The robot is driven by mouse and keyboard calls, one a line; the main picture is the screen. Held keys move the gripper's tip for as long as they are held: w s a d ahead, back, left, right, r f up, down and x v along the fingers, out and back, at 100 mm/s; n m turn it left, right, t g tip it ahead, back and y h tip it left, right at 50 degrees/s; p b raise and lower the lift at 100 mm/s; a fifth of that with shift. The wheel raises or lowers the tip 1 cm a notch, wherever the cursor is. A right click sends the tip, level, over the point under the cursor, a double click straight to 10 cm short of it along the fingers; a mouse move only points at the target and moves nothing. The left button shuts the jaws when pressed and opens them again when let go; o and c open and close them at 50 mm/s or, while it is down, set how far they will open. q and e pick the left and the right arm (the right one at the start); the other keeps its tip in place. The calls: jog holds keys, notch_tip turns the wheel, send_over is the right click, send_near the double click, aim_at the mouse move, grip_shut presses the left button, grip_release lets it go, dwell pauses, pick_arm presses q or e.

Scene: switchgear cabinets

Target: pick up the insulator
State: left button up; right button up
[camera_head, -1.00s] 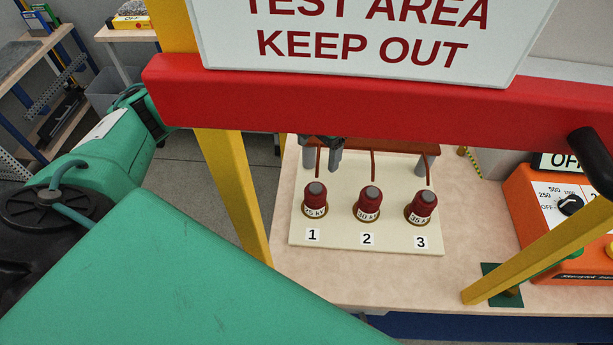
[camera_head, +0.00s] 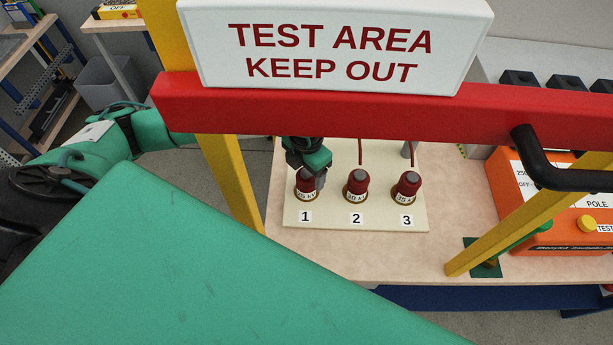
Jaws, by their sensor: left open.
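Three dark red insulators with grey tops and white labels stand upright in a row on a cream board. They are insulator 1 (camera_head: 306,187), insulator 2 (camera_head: 356,187) and insulator 3 (camera_head: 406,187), each behind its number on the board (camera_head: 330,222). My left gripper (camera_head: 307,178) reaches in behind the red bar and is at insulator 1, its open fingers around or just beside the top. I cannot tell whether they touch it. The gripper hides part of that insulator's top. My right gripper is not in view.
A red bar (camera_head: 350,112) with a "TEST AREA KEEP OUT" sign (camera_head: 330,45) and a black handle (camera_head: 560,170) crosses in front on yellow posts (camera_head: 232,180). An orange tester (camera_head: 545,215) stands at the right. Bare table (camera_head: 380,255) lies in front of the board.

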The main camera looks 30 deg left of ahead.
pick_arm(q)
jog(key=shift+d+f, duration=0.1)
jog(key=shift+f, duration=0.85)
jog(key=c, duration=1.3)
